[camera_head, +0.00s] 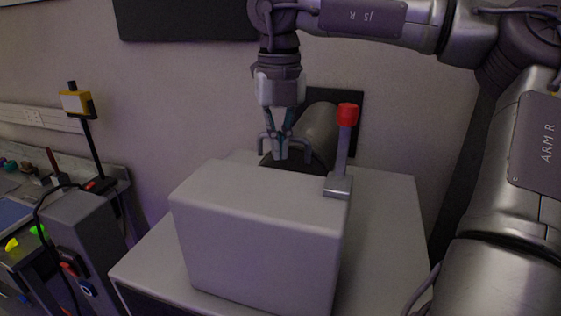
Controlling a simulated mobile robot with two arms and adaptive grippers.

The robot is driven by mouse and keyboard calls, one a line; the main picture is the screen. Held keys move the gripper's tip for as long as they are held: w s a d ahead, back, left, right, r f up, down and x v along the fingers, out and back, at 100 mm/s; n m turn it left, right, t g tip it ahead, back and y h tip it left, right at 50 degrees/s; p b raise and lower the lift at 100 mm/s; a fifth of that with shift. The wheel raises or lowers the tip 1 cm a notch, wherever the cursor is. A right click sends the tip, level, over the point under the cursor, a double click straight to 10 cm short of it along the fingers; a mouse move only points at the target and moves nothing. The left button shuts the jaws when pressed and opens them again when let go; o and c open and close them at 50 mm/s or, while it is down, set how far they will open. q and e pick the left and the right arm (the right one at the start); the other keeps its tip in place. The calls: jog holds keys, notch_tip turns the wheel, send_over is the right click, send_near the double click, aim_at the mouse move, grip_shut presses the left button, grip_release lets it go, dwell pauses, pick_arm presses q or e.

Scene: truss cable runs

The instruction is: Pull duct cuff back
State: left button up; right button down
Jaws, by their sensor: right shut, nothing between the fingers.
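The duct cuff (321,128) is a grey cylinder behind the grey box, leading back to a dark plate on the wall. A thin grey handle (263,143) shows at its front end. My right gripper (280,156) points down at the handle, in front of the cuff. Its fingers are shut, with nothing between them. Whether they touch the handle or the cuff I cannot tell. The cuff's lower part is hidden behind the box. My left gripper is not in view.
The large grey box (258,235) stands on a pale cabinet (395,230). A cluttered bench (115,172) and a yellow device on a post (76,103) are at left.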

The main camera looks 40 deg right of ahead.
jog(key=shift+w+d, duration=0.35)
jog(key=shift+d, duration=0.35)
jog(key=shift+p, duration=0.35)
jog(key=shift+r, duration=0.25)
notch_tip(320, 180, up, 8)
jog(key=a+p, duration=0.1)
jog(key=p, duration=0.5)
jog(key=shift+s+a+r, duration=0.15)
jog(key=shift+s+r, duration=0.05)
jog(key=shift+s, duration=0.1)
